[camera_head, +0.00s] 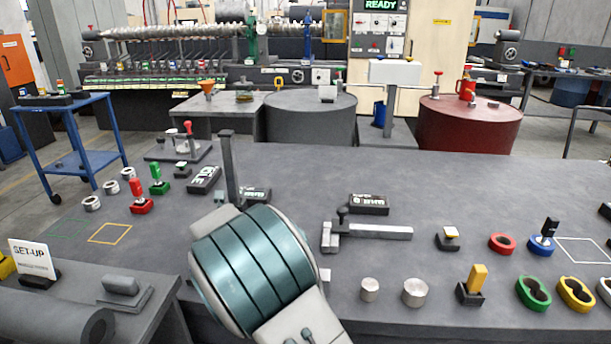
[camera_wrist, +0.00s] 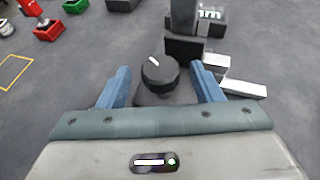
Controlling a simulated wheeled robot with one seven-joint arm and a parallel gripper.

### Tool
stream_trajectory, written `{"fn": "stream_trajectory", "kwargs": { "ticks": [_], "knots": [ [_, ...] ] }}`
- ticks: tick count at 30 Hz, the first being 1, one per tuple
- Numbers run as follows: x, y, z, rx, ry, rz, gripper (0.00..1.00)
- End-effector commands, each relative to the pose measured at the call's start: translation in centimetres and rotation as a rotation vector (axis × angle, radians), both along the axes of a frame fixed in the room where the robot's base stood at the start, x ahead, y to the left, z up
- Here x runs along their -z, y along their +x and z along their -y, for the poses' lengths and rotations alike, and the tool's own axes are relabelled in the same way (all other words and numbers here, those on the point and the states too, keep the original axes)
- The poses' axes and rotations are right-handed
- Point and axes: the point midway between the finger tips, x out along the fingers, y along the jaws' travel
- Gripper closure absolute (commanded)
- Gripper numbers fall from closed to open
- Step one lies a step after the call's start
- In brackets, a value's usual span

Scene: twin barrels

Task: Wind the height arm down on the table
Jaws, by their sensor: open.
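A black knob (camera_wrist: 160,72) with a white mark on top sits on a dark base in the wrist view. My gripper (camera_wrist: 161,68) is open, with one blue finger on each side of the knob; gaps show between fingers and knob. A dark upright post (camera_wrist: 183,18) rises just behind the knob, and it also shows in the head view (camera_head: 229,165). A pale block (camera_wrist: 217,62) and a pale bar (camera_wrist: 240,88) lie right of the post; I cannot tell which is the height arm. In the head view my arm hides the knob and my fingers.
A separate metal bar with a black knob (camera_head: 370,231) lies to the right. Red (camera_head: 140,205) and green (camera_head: 158,184) pieces stand left. Several coloured rings and metal cylinders are at right.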

Motion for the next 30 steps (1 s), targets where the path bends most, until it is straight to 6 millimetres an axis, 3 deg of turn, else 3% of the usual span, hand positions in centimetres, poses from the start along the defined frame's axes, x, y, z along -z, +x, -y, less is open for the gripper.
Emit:
{"fn": "stream_trajectory", "kwargs": {
  "ticks": [30],
  "knots": [
    [-0.57,-0.12,-0.57,0.236,-0.003,0.001,0.41]
  ]
}}
